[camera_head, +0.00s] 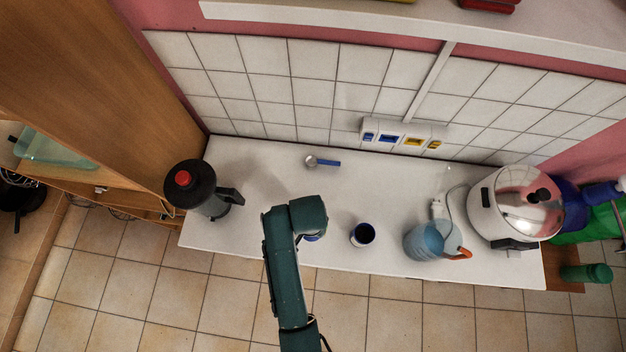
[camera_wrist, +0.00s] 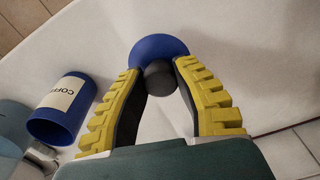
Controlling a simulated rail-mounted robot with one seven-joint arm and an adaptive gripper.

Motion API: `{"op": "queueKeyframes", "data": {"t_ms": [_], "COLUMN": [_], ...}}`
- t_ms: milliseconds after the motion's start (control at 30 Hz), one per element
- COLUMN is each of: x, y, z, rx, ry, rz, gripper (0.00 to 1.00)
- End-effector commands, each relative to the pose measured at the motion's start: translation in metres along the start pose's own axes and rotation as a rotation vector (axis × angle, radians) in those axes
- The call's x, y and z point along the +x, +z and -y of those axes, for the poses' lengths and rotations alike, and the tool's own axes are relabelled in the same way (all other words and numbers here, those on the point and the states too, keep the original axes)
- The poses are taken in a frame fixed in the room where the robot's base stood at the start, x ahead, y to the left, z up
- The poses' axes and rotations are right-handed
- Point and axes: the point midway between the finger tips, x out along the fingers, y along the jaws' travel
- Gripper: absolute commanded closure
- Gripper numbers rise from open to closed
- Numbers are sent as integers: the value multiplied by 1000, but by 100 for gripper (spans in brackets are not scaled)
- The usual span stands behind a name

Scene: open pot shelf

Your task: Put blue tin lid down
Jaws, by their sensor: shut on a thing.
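The blue tin lid (camera_wrist: 160,48) has a round dark knob. My gripper (camera_wrist: 158,70) is shut on that knob, its yellow-padded fingers on either side in the wrist view. In the head view only a small blue edge of the lid (camera_head: 313,238) shows below my arm's end, and my fingers are hidden there. The lid is over the white counter; I cannot tell whether it touches it. The blue tin (camera_head: 362,235) stands open on the counter, to the right of the lid. Its white coffee label shows in the wrist view (camera_wrist: 66,95).
A black flask with a red top (camera_head: 184,179) stands on the counter's left. A small blue-handled utensil (camera_head: 322,161) lies at the back. A bluish jug (camera_head: 424,241) and a shiny cooker (camera_head: 515,205) stand right. The counter's front edge is near; bare counter lies behind my gripper.

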Motion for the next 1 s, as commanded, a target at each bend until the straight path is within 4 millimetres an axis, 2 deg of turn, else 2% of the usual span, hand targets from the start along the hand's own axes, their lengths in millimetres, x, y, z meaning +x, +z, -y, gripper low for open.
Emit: {"op": "queueKeyframes", "data": {"t_ms": [200, 600, 633, 700, 733, 1000], "x": [36, 43, 42, 42, 42, 41], "y": [2, 2, 2, 2, 2, 2], "z": [0, 0, 0, 0, 0, 0], "rx": [1, 1, 1, 1, 1, 1], "ry": [0, 0, -1, -1, -1, -1], "rz": [1, -1, -1, -1, -1, -1], "gripper": [100, 100, 65, 51, 48, 48]}}
